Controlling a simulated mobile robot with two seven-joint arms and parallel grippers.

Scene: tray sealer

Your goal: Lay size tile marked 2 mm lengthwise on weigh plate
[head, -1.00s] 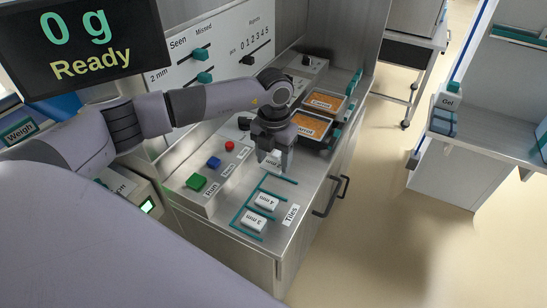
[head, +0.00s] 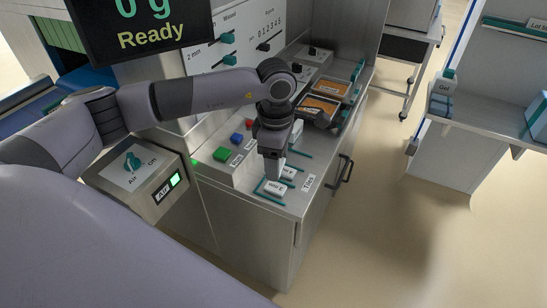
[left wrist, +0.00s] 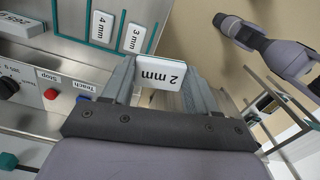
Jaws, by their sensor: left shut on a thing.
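My left gripper (head: 273,167) reaches over the steel counter from the left, pointing down beside the tile slots. In the left wrist view its fingers (left wrist: 160,80) are shut on the white tile marked 2 mm (left wrist: 160,72), which sits between the fingertips. The tile marked 3 mm (left wrist: 135,38) and the tile marked 4 mm (left wrist: 103,25) lie in the teal-edged slots. In the head view the gripper hides much of the held tile. I cannot make out the weigh plate. The display (head: 150,25) reads 0 g, Ready.
On the counter, green (head: 221,155), blue (head: 237,138) and red buttons stand left of the slots. Orange-filled trays (head: 322,88) lie behind. An Air box with a dial (head: 133,162) stands at the front left. Open floor lies right of the counter.

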